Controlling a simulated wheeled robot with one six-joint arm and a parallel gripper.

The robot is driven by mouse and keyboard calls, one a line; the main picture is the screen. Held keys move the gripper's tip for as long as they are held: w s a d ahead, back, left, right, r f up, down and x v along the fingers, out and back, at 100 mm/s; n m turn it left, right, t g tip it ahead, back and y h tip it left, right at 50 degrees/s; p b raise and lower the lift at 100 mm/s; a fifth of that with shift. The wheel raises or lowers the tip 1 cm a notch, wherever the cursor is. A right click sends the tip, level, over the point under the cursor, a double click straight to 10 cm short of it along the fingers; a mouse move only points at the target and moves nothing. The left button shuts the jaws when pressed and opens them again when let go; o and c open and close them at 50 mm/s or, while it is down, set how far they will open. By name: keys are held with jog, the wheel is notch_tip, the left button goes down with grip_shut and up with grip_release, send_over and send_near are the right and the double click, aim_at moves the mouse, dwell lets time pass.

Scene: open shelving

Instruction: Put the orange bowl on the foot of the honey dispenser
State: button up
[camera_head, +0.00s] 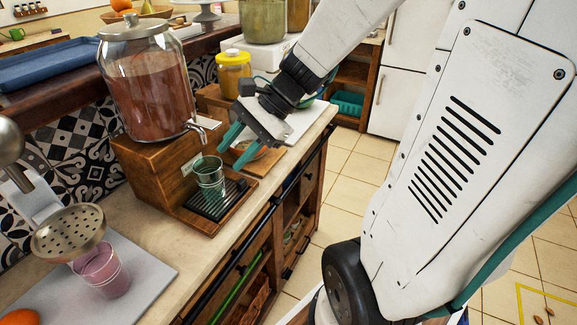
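A large glass dispenser (150,88) with reddish-brown contents, a metal lid and a tap stands on a wooden base (160,165) on the counter. A dark slatted drip tray (217,205) forms its foot, with a clear greenish cup (208,172) on it, under the tap. I cannot tell if this is the honey dispenser; a yellow-lidded jar (233,72) stands behind it. My gripper (230,160) has two teal fingers spread apart, just right of the tap and cup. A small pale round thing shows partly behind the fingers. I cannot make out an orange bowl; an orange rounded thing (20,317) is cut off at the lower left.
A pink cup (102,272) stands on a grey board (135,268) under a perforated metal piece (68,232) at the left. A blue tray (55,65) lies on the upper ledge. The counter's front edge runs right of the drip tray, with open tiled floor (350,165) beyond.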

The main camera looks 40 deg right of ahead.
jog(key=s+r+n+g+h, duration=0.1)
jog(key=s+n+h, duration=0.3)
jog(key=s+n, duration=0.3)
jog(key=s+r+n+g+h, duration=0.1)
jog(key=s+r+n+h, duration=0.1)
jog(key=s+n+h, duration=0.2)
jog(key=s+n, duration=0.3)
jog(key=n, duration=0.1)
jog(key=shift+s+d+r, duration=0.2)
jog(key=shift+s+r, duration=0.05)
jog(key=shift+s, duration=0.05)
dwell(1.0)
